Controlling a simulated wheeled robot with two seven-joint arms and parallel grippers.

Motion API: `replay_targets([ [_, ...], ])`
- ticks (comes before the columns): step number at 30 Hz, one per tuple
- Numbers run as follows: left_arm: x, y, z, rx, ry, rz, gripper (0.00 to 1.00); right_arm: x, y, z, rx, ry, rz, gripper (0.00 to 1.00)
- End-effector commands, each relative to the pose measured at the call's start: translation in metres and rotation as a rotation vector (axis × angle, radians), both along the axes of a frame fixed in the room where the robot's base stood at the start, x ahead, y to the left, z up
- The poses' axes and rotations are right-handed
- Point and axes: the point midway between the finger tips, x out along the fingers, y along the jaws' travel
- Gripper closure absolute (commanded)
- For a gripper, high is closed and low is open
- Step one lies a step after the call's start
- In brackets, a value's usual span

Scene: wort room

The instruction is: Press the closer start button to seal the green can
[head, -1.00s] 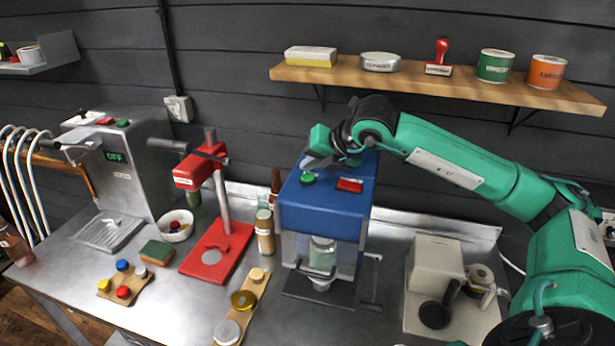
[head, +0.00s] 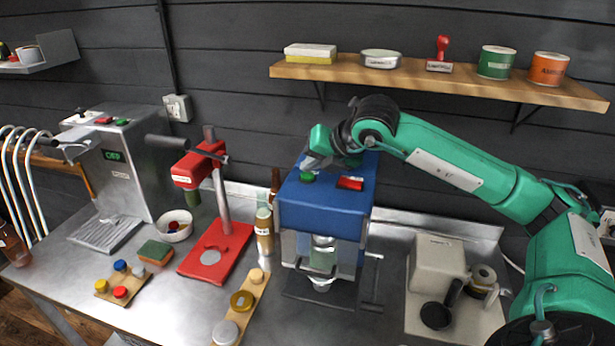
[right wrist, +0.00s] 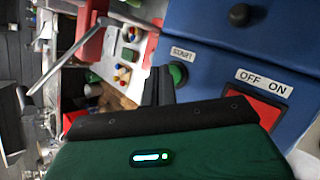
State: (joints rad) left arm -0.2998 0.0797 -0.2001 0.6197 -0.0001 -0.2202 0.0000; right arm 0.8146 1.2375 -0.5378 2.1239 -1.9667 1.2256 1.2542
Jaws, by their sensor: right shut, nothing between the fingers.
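The blue closer (head: 325,205) stands on the steel bench. Its round green start button (head: 307,177) is on top at the left, beside a red switch (head: 350,183). In the right wrist view the button (right wrist: 178,73) sits under a START label, and the red switch (right wrist: 250,108) is marked OFF ON. A green can (head: 322,260) is inside the closer behind its clear front, with a grey part above it. My right gripper (head: 311,163) is shut and empty, close by the button; its dark fingertips (right wrist: 160,85) overlap the button's edge, contact unclear. My left gripper is out of view.
A red press (head: 215,245) and a bottle (head: 264,230) stand left of the closer. A cream machine (head: 437,265) with a pot is at the right. A wooden shelf (head: 430,82) with tins and a stamp hangs above my right arm.

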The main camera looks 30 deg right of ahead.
Motion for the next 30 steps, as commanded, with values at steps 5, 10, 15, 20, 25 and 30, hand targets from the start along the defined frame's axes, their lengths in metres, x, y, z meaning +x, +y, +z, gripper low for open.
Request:
replay_targets([
  [5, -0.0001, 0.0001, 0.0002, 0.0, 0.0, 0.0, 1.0, 0.0, -0.0001, 0.0001, 0.0, 0.0, 0.0, 1.0],
  [10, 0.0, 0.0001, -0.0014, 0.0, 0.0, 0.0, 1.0, 0.0, -0.0001, -0.0012, 0.0, 0.0, 0.0, 1.0],
  [15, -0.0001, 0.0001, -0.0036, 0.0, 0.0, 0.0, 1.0, 0.0, 0.0, -0.0027, -0.001, 0.001, -0.001, 1.0],
  [20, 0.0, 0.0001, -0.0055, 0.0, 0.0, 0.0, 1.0, 0.0, -0.0001, -0.004, -0.001, 0.001, -0.001, 1.0],
  [25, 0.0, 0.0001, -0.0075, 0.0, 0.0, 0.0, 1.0, 0.0, -0.0001, -0.0054, -0.001, 0.001, -0.001, 1.0],
  [30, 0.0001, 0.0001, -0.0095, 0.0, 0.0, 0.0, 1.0, 0.0, -0.0001, -0.0069, -0.001, 0.001, -0.001, 1.0],
])
